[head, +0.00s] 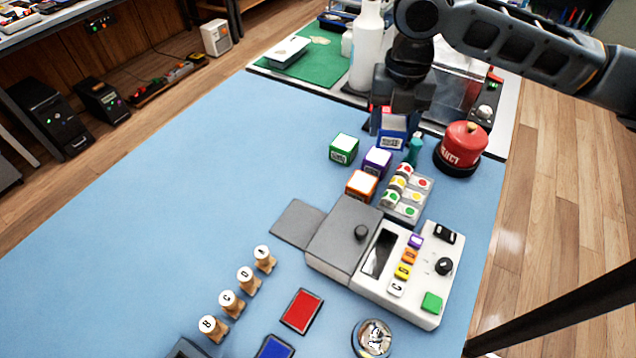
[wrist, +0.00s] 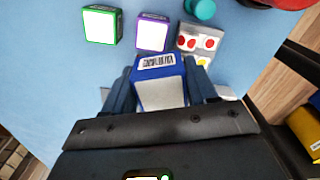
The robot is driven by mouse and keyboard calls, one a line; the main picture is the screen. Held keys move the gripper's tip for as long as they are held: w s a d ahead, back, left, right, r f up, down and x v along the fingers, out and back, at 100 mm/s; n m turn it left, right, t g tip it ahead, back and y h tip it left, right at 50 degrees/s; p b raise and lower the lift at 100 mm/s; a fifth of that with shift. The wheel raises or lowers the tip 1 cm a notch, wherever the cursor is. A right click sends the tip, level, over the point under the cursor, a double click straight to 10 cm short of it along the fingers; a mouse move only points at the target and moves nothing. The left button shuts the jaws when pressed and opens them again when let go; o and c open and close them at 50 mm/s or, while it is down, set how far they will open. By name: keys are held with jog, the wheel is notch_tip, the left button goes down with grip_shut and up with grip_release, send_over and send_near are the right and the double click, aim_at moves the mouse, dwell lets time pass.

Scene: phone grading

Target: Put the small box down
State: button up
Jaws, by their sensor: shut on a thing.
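The small box is blue with a white face and a printed label. In the head view the small box (head: 392,141) hangs below my gripper (head: 390,112), partly hidden by it. In the wrist view the small box (wrist: 160,90) sits between the two fingers of my gripper (wrist: 160,82), which is shut on it. I cannot tell whether its underside touches the blue mat (head: 200,200).
A green box (head: 344,148), a purple box (head: 377,162) and an orange box (head: 361,185) stand nearby. A teal bottle (head: 414,150), a red canister (head: 463,148) and a tray of coloured dots (head: 409,205) are close on the right. The mat's left side is clear.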

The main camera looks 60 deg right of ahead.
jog(key=shift+w+a+f, duration=0.1)
jog(key=shift+w+a, duration=0.05)
jog(key=shift+a, duration=0.1)
jog(key=p, duration=0.2)
send_over(327, 177)
notch_tip(327, 177, down, 7)
jog(key=shift+r, duration=0.2)
jog(key=shift+f+p, duration=0.45)
jog(key=shift+f, duration=1.65)
jog(key=shift+f, duration=0.1)
jog(key=o, duration=1.1)
